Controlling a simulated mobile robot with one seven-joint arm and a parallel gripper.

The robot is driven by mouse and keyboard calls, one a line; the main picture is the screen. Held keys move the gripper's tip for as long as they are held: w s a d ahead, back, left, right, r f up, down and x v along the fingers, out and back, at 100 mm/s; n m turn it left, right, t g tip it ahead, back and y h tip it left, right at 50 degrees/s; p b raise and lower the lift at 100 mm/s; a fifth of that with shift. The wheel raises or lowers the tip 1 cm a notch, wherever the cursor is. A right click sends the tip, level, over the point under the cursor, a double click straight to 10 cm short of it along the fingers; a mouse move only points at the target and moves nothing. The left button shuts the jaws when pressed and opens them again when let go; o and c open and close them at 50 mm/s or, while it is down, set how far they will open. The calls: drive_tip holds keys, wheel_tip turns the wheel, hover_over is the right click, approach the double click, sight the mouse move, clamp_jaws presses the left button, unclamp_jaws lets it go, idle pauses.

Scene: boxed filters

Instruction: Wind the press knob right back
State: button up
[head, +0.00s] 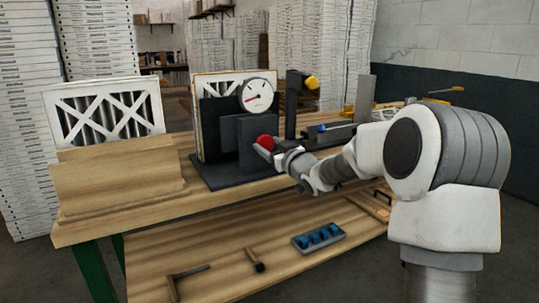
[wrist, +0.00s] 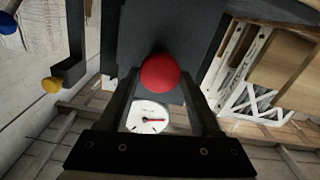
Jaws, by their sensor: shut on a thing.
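The red round press knob (head: 266,142) sits on the front of a dark press (head: 230,177) on the wooden bench. My gripper (head: 272,151) reaches it from the right and front. In the wrist view the red knob (wrist: 160,73) lies between the two fingers of my gripper (wrist: 160,80), which is shut on it. A white dial gauge (head: 257,95) with a red needle stands on top of the press. A framed filter (head: 205,82) stands upright in the press behind dark plates. How far the plates are from the filter is hidden.
A black post with a yellow knob (head: 311,83) and a fixture with a blue knob (head: 322,127) stand right of the press. A pleated filter (head: 108,118) stands behind a wooden block (head: 118,180) at left. A tray of blue pieces (head: 319,236) lies on the lower shelf.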

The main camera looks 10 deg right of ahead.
drive_tip(key=n+b, duration=0.2)
drive_tip(key=n, duration=0.1)
drive_tip(key=n+b, duration=0.3)
drive_tip(key=shift+a+f, duration=0.1)
drive_tip(key=shift+f, duration=0.1)
drive_tip(key=n+b, duration=0.1)
drive_tip(key=n, duration=0.4)
drive_tip(key=shift+r, duration=0.1)
idle(0.4)
drive_tip(key=o, duration=1.4)
drive_tip(key=shift+c, duration=0.2)
drive_tip(key=shift+s, duration=0.1)
drive_tip(key=p+v, duration=0.3)
drive_tip(key=v, duration=1.4)
drive_tip(key=shift+s+r, duration=0.1)
drive_tip(key=shift+r, duration=0.05)
